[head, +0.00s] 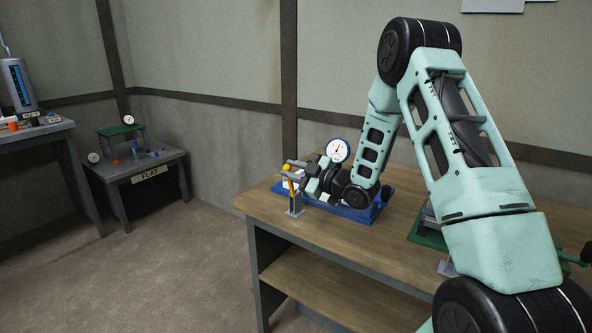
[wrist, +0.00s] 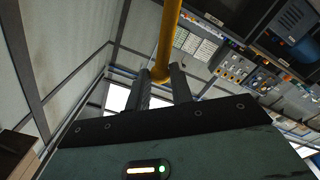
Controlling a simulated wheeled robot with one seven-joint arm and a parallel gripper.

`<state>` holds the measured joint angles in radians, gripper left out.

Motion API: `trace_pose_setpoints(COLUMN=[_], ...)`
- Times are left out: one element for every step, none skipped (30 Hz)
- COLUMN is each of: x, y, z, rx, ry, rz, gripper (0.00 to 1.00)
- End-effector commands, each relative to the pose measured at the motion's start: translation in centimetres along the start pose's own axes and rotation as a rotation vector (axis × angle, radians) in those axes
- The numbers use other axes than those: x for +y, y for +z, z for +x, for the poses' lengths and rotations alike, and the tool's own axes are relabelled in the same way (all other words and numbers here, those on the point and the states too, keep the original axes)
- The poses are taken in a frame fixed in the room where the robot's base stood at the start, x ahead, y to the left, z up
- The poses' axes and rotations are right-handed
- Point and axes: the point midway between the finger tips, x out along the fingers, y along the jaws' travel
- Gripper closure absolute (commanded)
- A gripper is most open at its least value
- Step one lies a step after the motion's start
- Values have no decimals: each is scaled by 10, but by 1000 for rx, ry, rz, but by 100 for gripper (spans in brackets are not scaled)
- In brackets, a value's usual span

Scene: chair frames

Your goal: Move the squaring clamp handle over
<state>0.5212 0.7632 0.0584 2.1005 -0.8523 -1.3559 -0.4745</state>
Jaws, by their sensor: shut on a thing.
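The clamp handle is a yellow-orange rod (head: 291,188) with a yellow knob (head: 286,167), on a small grey base (head: 295,211) near the left end of the wooden bench. It looks roughly upright in the head view. My gripper (head: 293,171) reaches in from the right, its fingers closed around the upper part of the handle. In the wrist view the yellow rod (wrist: 167,38) runs from the top edge down to between the fingertips of my gripper (wrist: 163,80). My wrist partly hides what lies behind the handle in the head view.
A blue fixture (head: 362,214) with a round white dial (head: 338,150) stands just behind and right of my wrist. A green fixture (head: 428,238) sits farther right, partly behind my arm. The front bench top (head: 335,238) is clear. A low table (head: 150,165) labelled FLAT stands at the left.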

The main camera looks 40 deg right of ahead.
Motion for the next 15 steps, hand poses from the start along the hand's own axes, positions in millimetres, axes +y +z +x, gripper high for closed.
trace_pose_setpoints(x=[-4, -4, -5, -4, -4, -4, -4, -4, -4, -4, -5, -5, -6, -8, -9], y=[3, 2, 2, 2, 2, 2, 2, 2, 2, 2, 2, 2, 2, 2, 2], z=[-2, -2, -2, -2, -2, -2, -2, -1, -1, -1, -1, -1, -1, -1, -1], rx=[-8, -8, -8, -8, -8, -8, -8, -8, -8, -8, -8, -8, -8, -8, -8], ry=[-4, -4, -3, -3, -3, -3, -3, -4, -4, -4, -4, -4, -4, -4, -4], rz=[4, 3, 4, 4, 4, 4, 4, 4, 4, 4, 4, 4, 4, 4, 5], gripper=[90, 90, 90, 90, 90, 90, 90, 90, 90, 90, 90, 90, 90, 90, 90])
